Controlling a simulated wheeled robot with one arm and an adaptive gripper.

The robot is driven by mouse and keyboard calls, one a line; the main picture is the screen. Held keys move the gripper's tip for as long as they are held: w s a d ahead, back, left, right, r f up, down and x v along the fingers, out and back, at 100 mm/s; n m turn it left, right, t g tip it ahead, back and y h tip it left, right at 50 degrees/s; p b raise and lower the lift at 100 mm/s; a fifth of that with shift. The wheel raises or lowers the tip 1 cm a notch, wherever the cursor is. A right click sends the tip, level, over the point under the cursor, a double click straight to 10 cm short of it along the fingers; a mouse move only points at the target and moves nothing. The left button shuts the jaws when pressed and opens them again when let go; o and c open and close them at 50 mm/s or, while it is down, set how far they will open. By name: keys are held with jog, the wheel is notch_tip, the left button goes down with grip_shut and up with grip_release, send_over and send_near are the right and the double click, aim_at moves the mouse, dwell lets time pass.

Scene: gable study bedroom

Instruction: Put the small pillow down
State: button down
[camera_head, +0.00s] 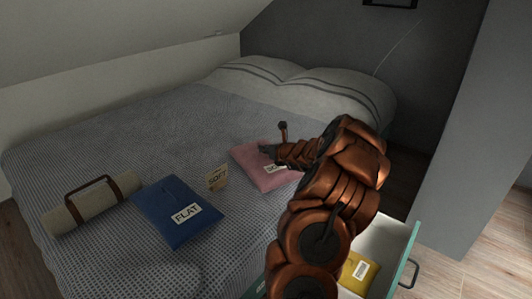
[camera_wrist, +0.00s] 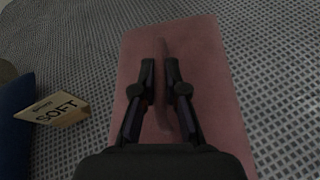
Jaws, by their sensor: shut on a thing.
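The small pillow is a pink, flat pillow (camera_head: 250,158) with a pale label, at the middle of the bed (camera_head: 120,150) in the head view. My gripper (camera_head: 268,150) reaches it from the right. In the wrist view the pink pillow (camera_wrist: 208,75) lies beneath my gripper (camera_wrist: 162,70), whose two fingers are shut on a pinched fold in its middle. The pillow is at or very close to the grey patterned bedspread; I cannot tell if it rests on it. My arm hides part of its right side.
A "SOFT" card (camera_head: 217,178) stands just left of the pillow. A blue "FLAT" pouch (camera_head: 165,195) and a beige roll with brown straps (camera_head: 70,214) lie further left. Striped bed pillows (camera_head: 330,90) are behind. An open drawer (camera_head: 398,235) with a yellow item (camera_head: 352,280) is front right.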

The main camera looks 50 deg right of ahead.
jog(key=c, duration=1.2)
grip_release()
jog(key=shift+s+r, duration=0.1)
jog(key=shift+r, duration=0.1)
jog(key=p+v, duration=0.3)
jog(key=v, duration=0.8)
jog(key=shift+s+a+r+p, duration=0.1)
jog(key=shift+s+p, duration=0.25)
jog(key=shift+s, duration=0.05)
